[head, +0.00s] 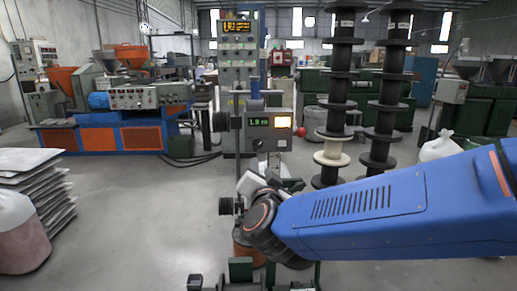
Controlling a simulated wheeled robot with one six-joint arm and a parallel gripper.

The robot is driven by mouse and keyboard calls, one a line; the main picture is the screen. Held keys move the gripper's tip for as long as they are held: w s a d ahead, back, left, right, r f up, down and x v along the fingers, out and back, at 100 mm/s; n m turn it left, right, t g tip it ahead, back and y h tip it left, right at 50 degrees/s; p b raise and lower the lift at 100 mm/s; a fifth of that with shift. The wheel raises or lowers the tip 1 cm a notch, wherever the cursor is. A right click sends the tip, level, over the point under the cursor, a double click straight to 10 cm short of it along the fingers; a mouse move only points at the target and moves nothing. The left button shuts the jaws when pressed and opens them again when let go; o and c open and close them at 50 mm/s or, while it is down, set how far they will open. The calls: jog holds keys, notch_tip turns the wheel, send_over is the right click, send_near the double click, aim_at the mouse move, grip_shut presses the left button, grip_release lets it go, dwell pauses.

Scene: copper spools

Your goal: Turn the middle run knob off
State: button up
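A machine column stands at the centre with stacked control boxes. The upper box (237,30) has a lit yellow display, and a panel (237,57) with small knobs or buttons sits under it. Which control is the middle run knob is too small to tell. My gripper (262,184) is just below the lower box, partly hidden by my blue arm and black wrist. Its fingers are not clear.
Two tall stacks of dark spools (340,90) (388,95) stand right of the column, one with a pale spool (333,150). A pile of grey sheets (35,185) and a pinkish sack (20,235) are at left. The floor (140,210) between them and the column is clear.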

aim_at(258, 146)
jog(key=w, duration=1.7)
jog(key=shift+w, duration=0.2)
grip_shut()
